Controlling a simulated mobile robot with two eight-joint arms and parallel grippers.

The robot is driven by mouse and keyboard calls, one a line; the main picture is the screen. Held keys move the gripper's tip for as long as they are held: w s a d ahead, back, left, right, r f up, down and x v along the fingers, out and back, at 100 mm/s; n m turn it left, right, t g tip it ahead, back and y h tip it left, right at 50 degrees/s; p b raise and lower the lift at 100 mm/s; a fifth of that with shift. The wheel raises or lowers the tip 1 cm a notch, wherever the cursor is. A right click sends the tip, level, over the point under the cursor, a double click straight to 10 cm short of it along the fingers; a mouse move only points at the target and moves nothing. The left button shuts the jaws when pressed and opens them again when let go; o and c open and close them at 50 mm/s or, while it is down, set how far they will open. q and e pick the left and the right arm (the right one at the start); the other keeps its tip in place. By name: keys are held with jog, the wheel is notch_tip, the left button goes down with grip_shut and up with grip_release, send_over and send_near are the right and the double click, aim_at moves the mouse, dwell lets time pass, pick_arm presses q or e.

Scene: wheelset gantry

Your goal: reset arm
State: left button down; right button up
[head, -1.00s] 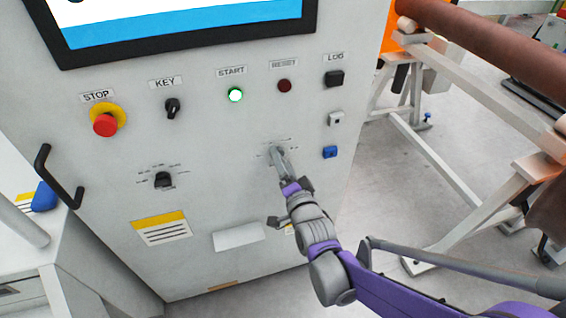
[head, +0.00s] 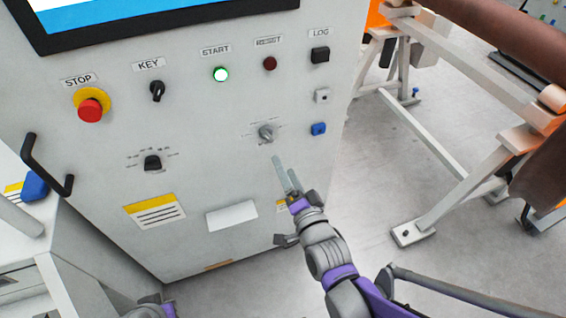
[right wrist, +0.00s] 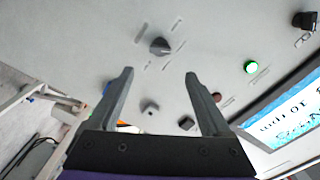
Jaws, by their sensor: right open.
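My right gripper (head: 284,170) is in front of the lower right part of the grey control panel. Its two fingers are apart with nothing between them. A grey rotary knob (head: 265,132) is on the panel just beyond and above the fingertips, clear of them. In the right wrist view my right gripper's fingers (right wrist: 160,85) stand wide apart. The knob (right wrist: 160,46) shows there beyond the gap, untouched. Part of my left arm shows at the bottom left of the head view; its gripper is not visible.
The panel (head: 215,170) carries a red stop button (head: 90,106), a key switch (head: 157,91), a lit green start button (head: 221,74), a dark reset button (head: 270,64) and a second knob (head: 152,162). A white frame (head: 440,160) with brown rollers stands on the right, with open floor before it.

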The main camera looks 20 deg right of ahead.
dwell(0.4)
jog(key=s+d+n+g+p, duration=0.2)
jog(key=s+n+g+p, duration=0.8)
jog(key=s, duration=0.5)
jog(key=n+g, duration=0.1)
jog(key=g, duration=0.1)
jog(key=shift+s+f+n+g+h+p, duration=0.2)
jog(key=shift+s+n+g+h+p, duration=0.1)
jog(key=shift+s, duration=0.1)
jog(key=shift+d, duration=0.1)
dwell(3.1)
